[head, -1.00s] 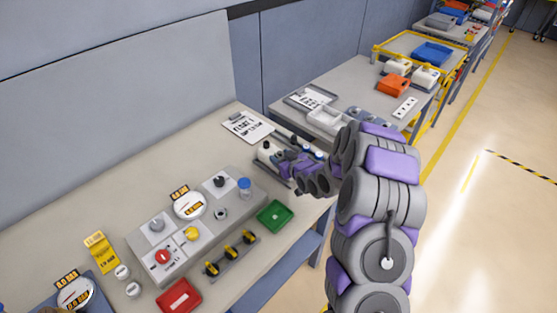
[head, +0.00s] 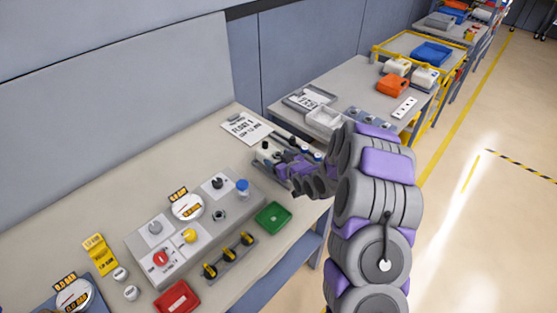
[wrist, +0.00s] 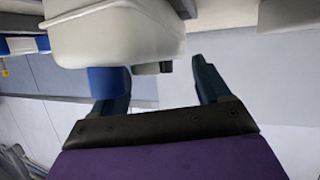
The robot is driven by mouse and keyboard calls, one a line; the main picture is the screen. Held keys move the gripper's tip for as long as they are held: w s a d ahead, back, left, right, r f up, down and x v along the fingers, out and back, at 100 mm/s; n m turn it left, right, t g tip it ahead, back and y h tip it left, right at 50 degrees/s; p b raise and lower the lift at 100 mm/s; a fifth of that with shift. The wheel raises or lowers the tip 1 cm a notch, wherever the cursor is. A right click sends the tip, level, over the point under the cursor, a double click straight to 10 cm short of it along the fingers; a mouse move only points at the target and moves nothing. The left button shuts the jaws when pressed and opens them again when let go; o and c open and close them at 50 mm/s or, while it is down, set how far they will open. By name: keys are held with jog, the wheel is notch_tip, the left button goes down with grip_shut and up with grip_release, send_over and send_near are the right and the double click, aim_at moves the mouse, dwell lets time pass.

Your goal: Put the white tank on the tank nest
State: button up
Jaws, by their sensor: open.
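A white tank-like body (wrist: 115,32) fills the top of the wrist view, close to my gripper (wrist: 160,72). A blue cap (wrist: 104,80) sticks out from it, overlapping my left finger; a small green and dark cap (wrist: 150,68) shows between the fingers. The fingers are apart, with no grip visible. In the head view my gripper (head: 285,163) is at the far end of the near bench, beside a white piece with a dark cap (head: 265,152). My purple hand and arm hide most of that spot. I cannot make out the tank nest.
A grey control panel (head: 150,231), a green tray (head: 273,217) and a red tray (head: 177,297) occupy the near bench. A sign board (head: 246,127) lies behind my gripper. Other white containers (head: 397,67) and an orange one (head: 393,85) stand on a farther table.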

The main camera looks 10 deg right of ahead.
jog(key=shift+s+d+f, duration=0.1)
jog(key=shift+s+f, duration=0.15)
jog(key=s+d+r+m+g+h+p, duration=0.1)
jog(key=s+d+r+g+h, duration=0.2)
jog(key=s, duration=0.6)
jog(key=s+d+r+m+g+h, duration=0.1)
jog(key=s+r+g, duration=0.1)
jog(key=s+r, duration=0.55)
jog(key=s+d+r+g+h+p, duration=0.1)
jog(key=s+d+r+g, duration=0.15)
jog(key=s, duration=0.75)
jog(key=s+a+r+m+g, duration=0.1)
jog(key=s+a+r+g, duration=0.1)
jog(key=s, duration=0.6)
jog(key=s+a+r+g, duration=0.2)
jog(key=s+r, duration=0.1)
jog(key=s, duration=0.6)
jog(key=s+a+r+m+g, duration=0.1)
jog(key=s+a+r+g, duration=0.1)
jog(key=s, duration=0.6)
jog(key=shift+s+a+r+m+g+y, duration=0.2)
jog(key=shift+s+a+m+g+y, duration=0.15)
jog(key=shift+g, duration=0.2)
